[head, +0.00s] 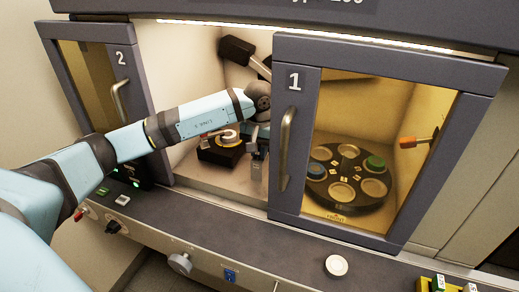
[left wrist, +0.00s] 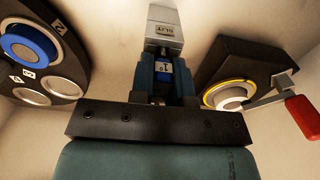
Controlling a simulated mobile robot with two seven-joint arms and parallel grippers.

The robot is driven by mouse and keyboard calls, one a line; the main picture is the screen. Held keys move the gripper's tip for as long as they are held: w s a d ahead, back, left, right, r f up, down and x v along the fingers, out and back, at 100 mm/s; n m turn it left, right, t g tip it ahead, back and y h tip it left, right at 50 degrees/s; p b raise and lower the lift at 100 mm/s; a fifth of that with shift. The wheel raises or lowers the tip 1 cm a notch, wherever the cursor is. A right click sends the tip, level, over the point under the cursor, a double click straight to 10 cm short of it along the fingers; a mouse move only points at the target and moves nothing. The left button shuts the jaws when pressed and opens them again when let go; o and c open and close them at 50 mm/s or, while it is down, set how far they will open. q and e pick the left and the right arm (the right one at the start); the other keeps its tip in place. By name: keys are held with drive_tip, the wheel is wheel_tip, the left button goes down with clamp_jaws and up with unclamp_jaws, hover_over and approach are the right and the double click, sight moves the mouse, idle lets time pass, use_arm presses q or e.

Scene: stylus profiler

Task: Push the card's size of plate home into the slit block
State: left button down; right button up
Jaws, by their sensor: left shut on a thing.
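My left gripper (head: 257,147) is inside the cabinet, in the gap between doors 2 and 1. Just beyond the fingertips is a grey block (left wrist: 165,28) with an upside-down label, apparently the slit block. It shows small below the gripper in the head view (head: 257,172). The fingers hide where plate and block meet, so I cannot tell how deep the plate sits. No card is legible. My right gripper is out of view.
Left of the grey block in the wrist view is a dark carousel (left wrist: 50,72) with round pockets. Right is a black stage (left wrist: 235,65) with a yellow ring and red-handled crank (left wrist: 302,112). Door 1 (head: 292,150) stands close right of the gripper. Labelled pieces (head: 438,284) stand bottom right.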

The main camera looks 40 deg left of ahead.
use_arm(q)
drive_tip(key=c, duration=1)
unclamp_jaws()
drive_tip(key=shift+c, duration=0.5)
drive_tip(key=shift+r+p, duration=1.45)
drive_tip(key=shift+r, duration=2.1)
drive_tip(key=shift+f, duration=0.2)
